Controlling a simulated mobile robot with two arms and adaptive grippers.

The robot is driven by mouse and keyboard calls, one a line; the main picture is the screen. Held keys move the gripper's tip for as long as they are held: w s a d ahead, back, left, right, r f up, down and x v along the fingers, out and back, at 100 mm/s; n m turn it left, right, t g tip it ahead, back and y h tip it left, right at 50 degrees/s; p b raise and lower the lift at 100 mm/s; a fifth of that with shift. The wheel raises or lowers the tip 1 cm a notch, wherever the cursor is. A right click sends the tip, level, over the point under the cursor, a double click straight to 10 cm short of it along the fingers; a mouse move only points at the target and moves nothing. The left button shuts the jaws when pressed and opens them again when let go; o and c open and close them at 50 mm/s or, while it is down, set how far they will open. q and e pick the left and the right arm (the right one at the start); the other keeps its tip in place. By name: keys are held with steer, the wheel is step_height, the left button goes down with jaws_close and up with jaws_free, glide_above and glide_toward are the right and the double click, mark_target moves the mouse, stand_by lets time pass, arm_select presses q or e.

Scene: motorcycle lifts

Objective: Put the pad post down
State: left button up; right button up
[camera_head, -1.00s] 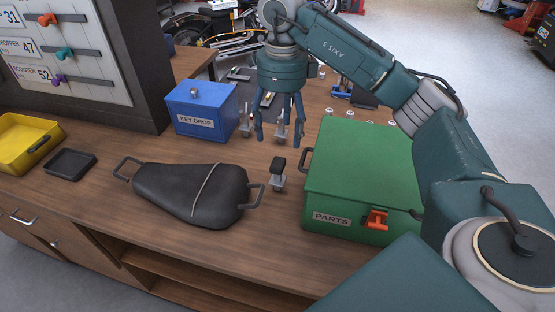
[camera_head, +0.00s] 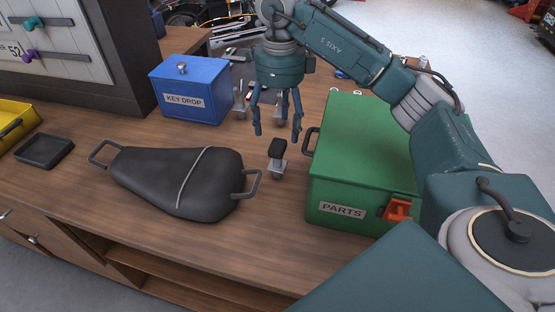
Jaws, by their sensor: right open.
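The pad post (camera_head: 277,160) is a small metal post with a black pad on top. It stands upright on the wooden bench, between the black motorcycle seat and the green parts box. My right gripper (camera_head: 276,130) hangs above and just behind it, fingers pointing down, open and empty. The fingertips look apart from the pad. My left gripper is out of view.
The green parts box (camera_head: 375,145) with an orange latch stands to the right. The black seat (camera_head: 180,180) with two handles lies to the left. A blue key drop box (camera_head: 190,90), a black tray (camera_head: 44,150) and a yellow tray (camera_head: 14,120) are further left.

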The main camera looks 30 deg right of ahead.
mark_target(278, 144)
step_height(278, 144, down, 4)
steer(key=shift+s+f+p, duration=0.1)
steer(key=shift+p, duration=0.3)
steer(key=f+p, duration=0.1)
steer(key=f, duration=0.2)
steer(key=f+p, duration=0.1)
steer(key=f, duration=0.1)
steer(key=shift+a+p, duration=0.35)
steer(key=shift+f, duration=0.2)
steer(key=c, duration=1.6)
